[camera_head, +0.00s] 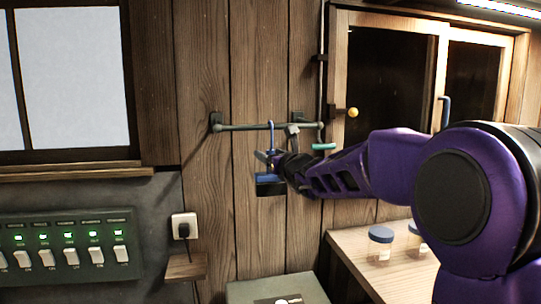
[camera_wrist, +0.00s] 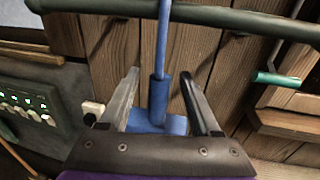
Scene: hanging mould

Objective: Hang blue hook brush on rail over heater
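The blue hook brush (camera_head: 270,179) hangs upright at the rail (camera_head: 245,127), with its hook top at the rail's height. In the wrist view the blue shaft (camera_wrist: 163,45) crosses in front of the rail (camera_wrist: 225,16), and its top is out of view. My gripper (camera_head: 272,158) is around the brush's handle. In the wrist view my gripper (camera_wrist: 160,75) has its fingers spread, with a gap on each side of the handle (camera_wrist: 157,95). A grey-green box (camera_head: 250,291), perhaps the heater, stands below.
A teal-ended tool (camera_head: 323,146) is by the rail's right end, with a grey hook piece (camera_head: 292,131) beside it. A switch panel (camera_head: 66,250) and wall socket (camera_head: 184,226) are at left. Jars (camera_head: 380,243) stand on the wooden counter at right.

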